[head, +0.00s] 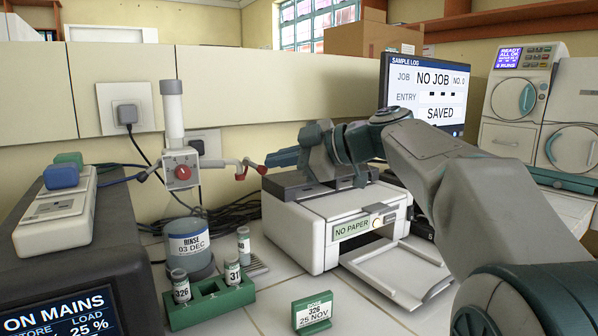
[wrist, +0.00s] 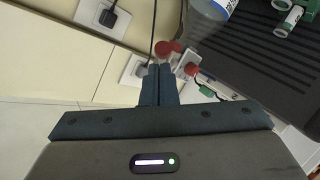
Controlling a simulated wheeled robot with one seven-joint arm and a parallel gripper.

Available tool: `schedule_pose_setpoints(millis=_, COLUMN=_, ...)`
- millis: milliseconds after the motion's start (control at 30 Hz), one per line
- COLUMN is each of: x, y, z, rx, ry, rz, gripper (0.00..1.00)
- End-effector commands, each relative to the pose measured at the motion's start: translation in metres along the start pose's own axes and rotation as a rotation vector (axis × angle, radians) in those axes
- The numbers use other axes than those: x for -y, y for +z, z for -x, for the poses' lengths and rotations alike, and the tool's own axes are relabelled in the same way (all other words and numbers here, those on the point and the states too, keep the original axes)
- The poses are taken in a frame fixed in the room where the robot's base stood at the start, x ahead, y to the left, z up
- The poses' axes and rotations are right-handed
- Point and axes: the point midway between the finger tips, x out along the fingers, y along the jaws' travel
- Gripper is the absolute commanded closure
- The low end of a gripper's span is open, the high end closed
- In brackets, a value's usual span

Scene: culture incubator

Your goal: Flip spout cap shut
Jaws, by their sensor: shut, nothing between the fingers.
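The rinse bottle (head: 190,247) has a white dispenser head with a red knob (head: 183,172) and a thin spout (head: 220,163) pointing right. At the spout's end a small red cap (head: 256,166) sticks out to the right, apart from the downturned red tip (head: 240,176). My gripper (head: 270,160) is shut and empty, its fingertips just right of the cap. In the wrist view the shut fingers (wrist: 159,72) point at red parts (wrist: 168,48) of the dispenser, with another red part (wrist: 192,69) to the right. I cannot tell whether the fingers touch the cap.
A white printer (head: 310,235) stands under my gripper, marked no paper. A green rack (head: 205,306) with vials sits in front of the bottle, beside a green label stand (head: 312,314). A dark power unit (head: 80,265) is at left. Wall sockets (head: 126,108) and cables are behind.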

Motion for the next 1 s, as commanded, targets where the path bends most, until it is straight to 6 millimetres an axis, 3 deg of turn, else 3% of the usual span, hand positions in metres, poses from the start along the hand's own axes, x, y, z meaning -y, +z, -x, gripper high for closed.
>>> schedule_pose_setpoints(millis=167, x=-0.001, y=-0.004, z=0.001, rx=0.000, ry=-0.002, rz=0.002, gripper=1.00)
schedule_pose_setpoints(millis=367, x=-0.003, y=-0.019, z=0.018, rx=-0.004, ry=-0.004, rz=0.006, gripper=1.00)
schedule_pose_setpoints(millis=433, x=-0.004, y=-0.029, z=0.028, rx=-0.007, ry=-0.007, rz=0.009, gripper=1.00)
schedule_pose_setpoints(millis=800, x=0.000, y=-0.015, z=0.108, rx=-0.003, ry=-0.003, rz=0.001, gripper=1.00)
schedule_pose_setpoints(millis=1000, x=0.002, y=-0.012, z=0.124, rx=-0.004, ry=-0.005, rz=0.002, gripper=1.00)
